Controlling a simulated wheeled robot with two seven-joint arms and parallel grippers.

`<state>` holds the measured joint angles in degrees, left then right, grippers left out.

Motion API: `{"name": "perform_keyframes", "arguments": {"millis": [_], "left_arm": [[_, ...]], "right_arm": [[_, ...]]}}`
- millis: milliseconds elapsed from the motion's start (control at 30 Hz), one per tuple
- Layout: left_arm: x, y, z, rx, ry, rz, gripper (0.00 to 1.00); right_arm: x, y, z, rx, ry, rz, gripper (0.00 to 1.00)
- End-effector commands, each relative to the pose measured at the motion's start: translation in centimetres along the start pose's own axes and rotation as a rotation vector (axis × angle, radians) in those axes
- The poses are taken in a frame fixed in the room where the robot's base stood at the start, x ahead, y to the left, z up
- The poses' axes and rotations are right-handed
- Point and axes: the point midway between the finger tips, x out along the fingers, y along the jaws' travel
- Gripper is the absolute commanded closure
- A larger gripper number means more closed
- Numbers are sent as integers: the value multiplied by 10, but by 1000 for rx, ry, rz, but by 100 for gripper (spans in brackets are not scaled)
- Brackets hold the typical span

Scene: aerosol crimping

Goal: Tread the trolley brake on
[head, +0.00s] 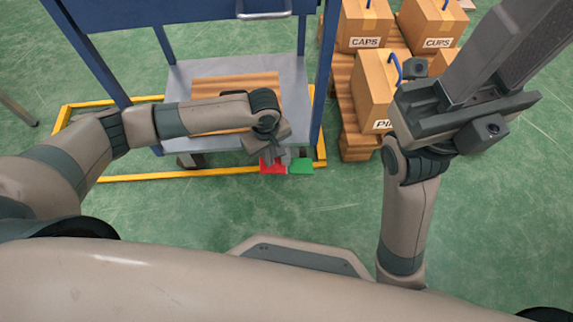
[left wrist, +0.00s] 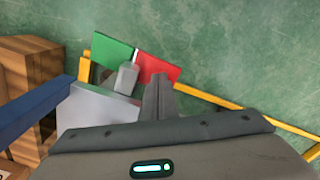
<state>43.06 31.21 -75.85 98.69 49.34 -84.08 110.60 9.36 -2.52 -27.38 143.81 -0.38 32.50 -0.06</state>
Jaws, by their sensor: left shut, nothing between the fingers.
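The blue trolley (head: 200,14) stands ahead with a grey lower shelf (head: 292,72). A brake pedal at its near lower edge has a red half (head: 270,168) and a green half (head: 300,166). The red half (left wrist: 165,68) and green half (left wrist: 112,45) also show in the left wrist view, with a grey stub beside them. My left gripper (head: 273,159) is shut and empty, pointing down at the red half; its fingers (left wrist: 161,80) overlap the red edge there. Contact cannot be told. My right gripper (head: 490,60) is raised at the right; its finger state is unclear.
A yellow floor frame (head: 130,178) surrounds the trolley's foot. Cardboard boxes (head: 365,25) labelled CAPS and CUPS stand with others on a wooden pallet (head: 355,147) to the right. A wooden slatted board (head: 235,85) lies on the shelf. Green floor in front is clear.

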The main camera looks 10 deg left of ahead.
Motion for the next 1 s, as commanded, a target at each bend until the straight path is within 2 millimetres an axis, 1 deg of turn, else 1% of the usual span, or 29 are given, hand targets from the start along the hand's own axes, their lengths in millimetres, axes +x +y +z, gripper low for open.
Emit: {"name": "perform_keyframes", "arguments": {"millis": [1000], "left_arm": [[25, 0, 1, 0, -1, 0, 100]], "right_arm": [[0, 0, 0, 0, 0, -1, 69]]}}
